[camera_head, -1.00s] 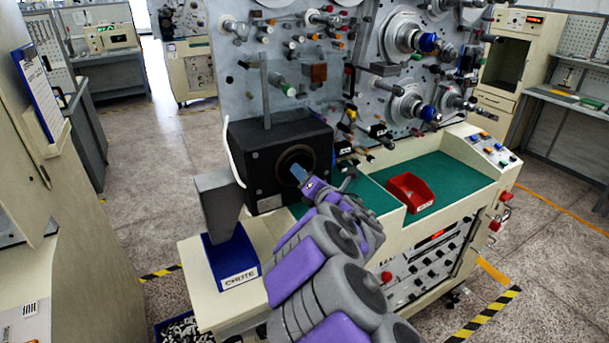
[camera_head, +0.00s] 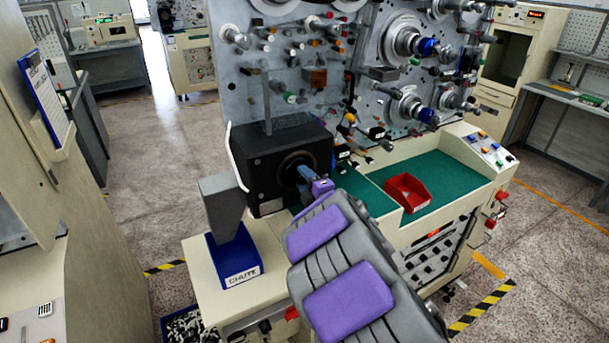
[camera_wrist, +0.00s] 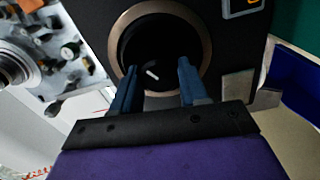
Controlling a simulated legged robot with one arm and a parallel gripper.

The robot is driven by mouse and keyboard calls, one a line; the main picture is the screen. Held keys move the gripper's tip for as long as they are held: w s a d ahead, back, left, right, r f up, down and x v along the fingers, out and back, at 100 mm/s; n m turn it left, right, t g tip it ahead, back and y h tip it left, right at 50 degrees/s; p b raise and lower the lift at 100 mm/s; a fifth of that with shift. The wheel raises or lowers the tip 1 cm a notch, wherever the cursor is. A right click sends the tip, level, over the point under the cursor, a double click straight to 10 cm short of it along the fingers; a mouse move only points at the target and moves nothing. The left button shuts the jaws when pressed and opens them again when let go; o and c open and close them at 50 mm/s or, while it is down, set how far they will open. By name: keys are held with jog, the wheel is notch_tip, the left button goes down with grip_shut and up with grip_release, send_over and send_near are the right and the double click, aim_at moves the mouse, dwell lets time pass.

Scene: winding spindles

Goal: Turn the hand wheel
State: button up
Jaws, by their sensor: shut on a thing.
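The hand wheel seems to be the round dark knob inside a bronze ring on the front of a black box (camera_head: 262,155). In the wrist view the ring (camera_wrist: 205,50) frames the dark knob (camera_wrist: 158,48), which bears a short white mark. My gripper (camera_wrist: 157,72) has its two blue fingers on either side of the knob, shut on it. In the head view my gripper (camera_head: 305,174) reaches the ring from the lower right. My purple and grey arm hides part of the bench below.
A grey chute stands in a blue tray labelled CHUTE (camera_head: 238,262) left of the box. A red bin (camera_head: 408,192) sits on the green mat (camera_head: 455,180) at right. The panel above (camera_head: 240,90) carries many spindles and knobs.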

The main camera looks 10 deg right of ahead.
jog(key=m+p, duration=0.3)
jog(key=m, duration=0.2)
jog(key=shift+f+m+p, duration=0.1)
jog(key=shift+m+p, duration=0.2)
jog(key=shift+p, duration=0.1)
jog(key=shift+f+m+p, duration=0.1)
jog(key=shift+m+p, duration=1.1)
jog(key=shift+m, duration=0.5)
jog(key=o, duration=1.1)
jog(key=shift+w, duration=0.1)
jog(key=shift+c, duration=0.2)
